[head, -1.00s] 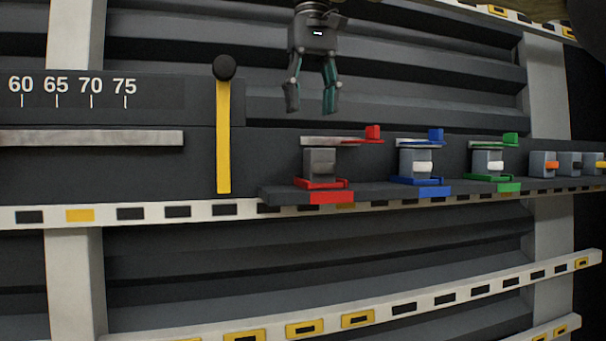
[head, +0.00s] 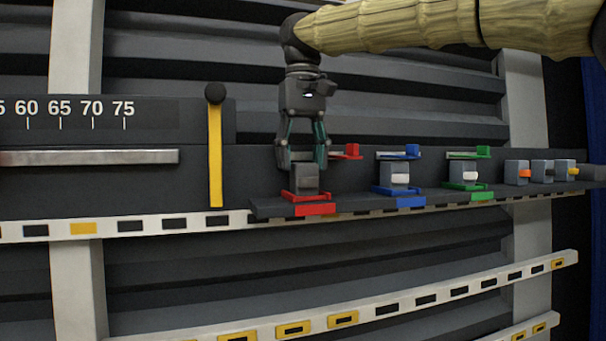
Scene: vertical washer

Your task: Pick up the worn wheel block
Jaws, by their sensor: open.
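A dark grey block (head: 305,181), the one my gripper is at and taken here as the worn wheel block, sits in the red holder (head: 300,196) on the dark shelf. Its wheel cannot be made out. My gripper (head: 302,162) points straight down over it, open, with one fingertip toward each side of the block's top. I cannot tell whether the fingers touch it. The fingers hide part of the red holder's upper plate and the block's top. Grey blocks with white wheels sit in the blue holder (head: 399,191) and the green holder (head: 466,186).
Three small grey blocks with coloured fronts, one of them orange (head: 525,173), stand at the right end of the shelf. A yellow lever (head: 215,155) with a black knob stands left of the red holder, beside a number scale (head: 76,110). Upper plates overhang the blue and green holders.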

